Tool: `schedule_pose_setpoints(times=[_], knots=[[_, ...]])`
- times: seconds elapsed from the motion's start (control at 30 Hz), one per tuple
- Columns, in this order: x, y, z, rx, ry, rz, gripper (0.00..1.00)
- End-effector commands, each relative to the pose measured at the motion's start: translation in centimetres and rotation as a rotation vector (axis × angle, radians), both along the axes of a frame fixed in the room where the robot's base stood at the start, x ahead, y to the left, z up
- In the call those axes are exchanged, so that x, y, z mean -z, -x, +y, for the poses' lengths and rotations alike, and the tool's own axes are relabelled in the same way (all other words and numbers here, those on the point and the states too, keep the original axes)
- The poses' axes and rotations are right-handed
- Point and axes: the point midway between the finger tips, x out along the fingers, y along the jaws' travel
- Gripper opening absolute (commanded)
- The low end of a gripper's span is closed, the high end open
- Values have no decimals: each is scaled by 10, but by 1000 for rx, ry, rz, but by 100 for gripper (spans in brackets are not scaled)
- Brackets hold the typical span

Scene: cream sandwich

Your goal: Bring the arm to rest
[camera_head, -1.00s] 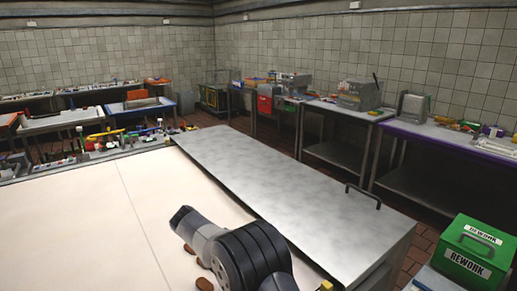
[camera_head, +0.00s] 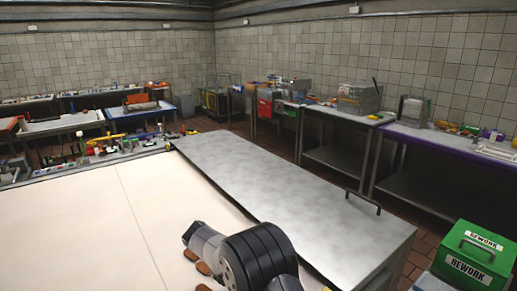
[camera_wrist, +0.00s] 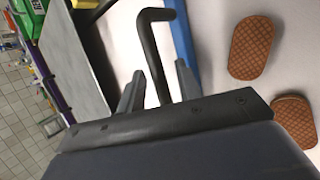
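My gripper (camera_wrist: 158,88) shows in the wrist view with its two grey fingers spread apart. A black bent rod (camera_wrist: 150,45) shows between the fingers, with a gap on either side; I cannot tell what it belongs to. Two brown oval biscuits (camera_wrist: 250,48) (camera_wrist: 295,118) lie on the pale surface to the right of the fingers. In the head view my arm's dark joint and grey link are at the bottom centre, and my fingers are hidden. Brown biscuits (camera_head: 190,255) show beside the link on the cream worktop (camera_head: 80,225).
A metal counter (camera_head: 270,190) with a dark handle (camera_head: 363,201) runs along the right of the worktop. A green REWORK box (camera_head: 470,255) stands at the lower right. Cluttered benches line the walls. Most of the cream worktop is bare.

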Motion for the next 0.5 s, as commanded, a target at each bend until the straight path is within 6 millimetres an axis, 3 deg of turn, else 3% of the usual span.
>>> schedule_pose_setpoints(times=[0.2,0.5], knots=[[-13,0,2,-2,-45,-64,33],[-15,-1,2,-2,-52,-73,33]])
